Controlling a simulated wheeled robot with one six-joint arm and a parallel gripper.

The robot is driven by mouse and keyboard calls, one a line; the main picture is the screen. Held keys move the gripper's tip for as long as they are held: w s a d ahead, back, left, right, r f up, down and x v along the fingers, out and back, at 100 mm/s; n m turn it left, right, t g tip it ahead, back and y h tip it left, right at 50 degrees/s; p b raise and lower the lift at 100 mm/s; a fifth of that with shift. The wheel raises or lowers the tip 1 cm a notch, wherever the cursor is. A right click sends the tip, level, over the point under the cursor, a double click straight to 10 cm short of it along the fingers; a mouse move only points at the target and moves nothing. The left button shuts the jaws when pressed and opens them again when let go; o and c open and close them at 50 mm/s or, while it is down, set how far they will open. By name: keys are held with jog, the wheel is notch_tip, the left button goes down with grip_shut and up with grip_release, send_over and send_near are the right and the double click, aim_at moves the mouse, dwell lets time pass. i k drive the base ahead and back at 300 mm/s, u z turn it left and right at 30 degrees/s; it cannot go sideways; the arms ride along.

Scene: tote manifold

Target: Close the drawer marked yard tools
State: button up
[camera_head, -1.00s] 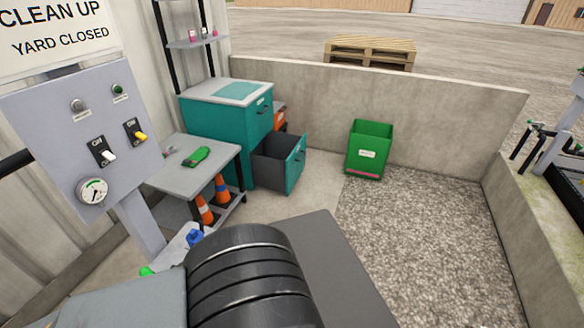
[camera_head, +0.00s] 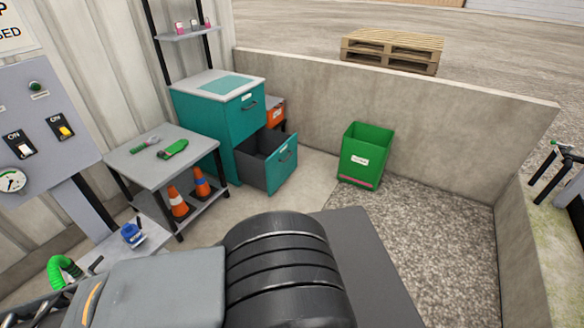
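A teal cabinet (camera_head: 203,115) stands against the wall left of centre. Its upper drawer (camera_head: 247,114) is shut and has a dark handle and a small label. Its lower drawer (camera_head: 283,169) is pulled far out, with the dark grey inside showing. That drawer's teal front carries a handle and a small label, too small to read, so I cannot tell which drawer is marked yard tools. My gripper is not in view; only dark and grey parts of my own body show at the bottom, apart from the cabinet.
A grey table (camera_head: 161,157) with a green item (camera_head: 173,150) on top and cones (camera_head: 177,202) below stands left of the drawer. A green bin (camera_head: 366,153) stands to its right. A low concrete wall (camera_head: 420,110) runs behind. Floor in front of the drawer is clear.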

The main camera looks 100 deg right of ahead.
aim_at(266, 158)
jog(key=z, duration=3.45)
jog(key=i, duration=0.5)
jog(key=u, duration=0.35)
jog(key=i, duration=2.65)
jog(key=z, duration=0.25)
